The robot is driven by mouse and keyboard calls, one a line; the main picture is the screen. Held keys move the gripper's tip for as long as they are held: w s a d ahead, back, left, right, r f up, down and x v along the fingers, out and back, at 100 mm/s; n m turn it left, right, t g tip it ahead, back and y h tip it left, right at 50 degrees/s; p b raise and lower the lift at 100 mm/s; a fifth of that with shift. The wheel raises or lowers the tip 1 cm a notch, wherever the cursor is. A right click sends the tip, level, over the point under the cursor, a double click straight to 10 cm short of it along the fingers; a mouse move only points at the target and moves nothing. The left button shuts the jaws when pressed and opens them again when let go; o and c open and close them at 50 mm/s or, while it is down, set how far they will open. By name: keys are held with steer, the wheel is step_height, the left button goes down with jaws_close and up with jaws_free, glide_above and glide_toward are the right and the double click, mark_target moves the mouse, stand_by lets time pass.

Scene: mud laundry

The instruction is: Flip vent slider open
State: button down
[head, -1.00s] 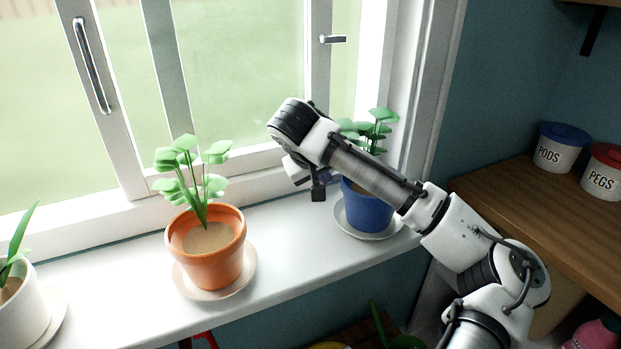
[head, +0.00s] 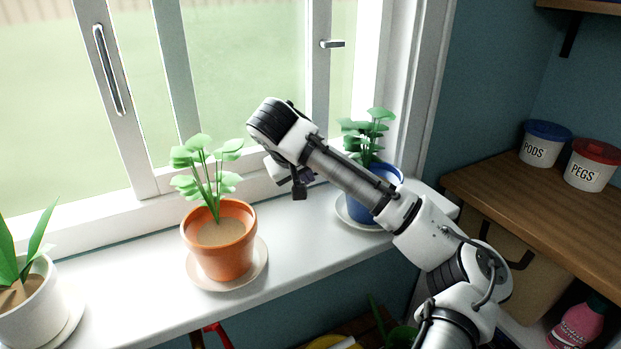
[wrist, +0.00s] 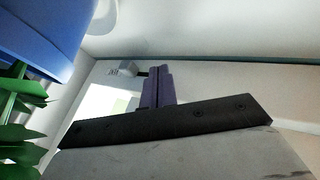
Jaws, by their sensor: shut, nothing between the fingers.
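A small pale grey block (wrist: 122,69) sits beside a short dark slot on the white window frame in the wrist view; it looks like the vent slider. It is hidden behind my arm in the head view. My gripper's dark purple fingers (wrist: 158,88) are together and empty, just right of the block and slot in the wrist view. I cannot tell whether they touch it. In the head view my gripper (head: 309,176) is low by the window's bottom rail, left of the blue pot, partly covered by my wrist.
A blue pot (head: 386,184) with a leafy plant stands close to my gripper; it also fills the wrist view's upper left (wrist: 40,35). A terracotta pot (head: 220,250) and a white pot (head: 35,305) stand further left. The white sill (head: 310,238) is clear between the blue and terracotta pots.

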steer(key=v, duration=0.8)
steer(key=shift+r+b, duration=0.25)
steer(key=shift+b, duration=0.05)
steer(key=shift+s, duration=0.1)
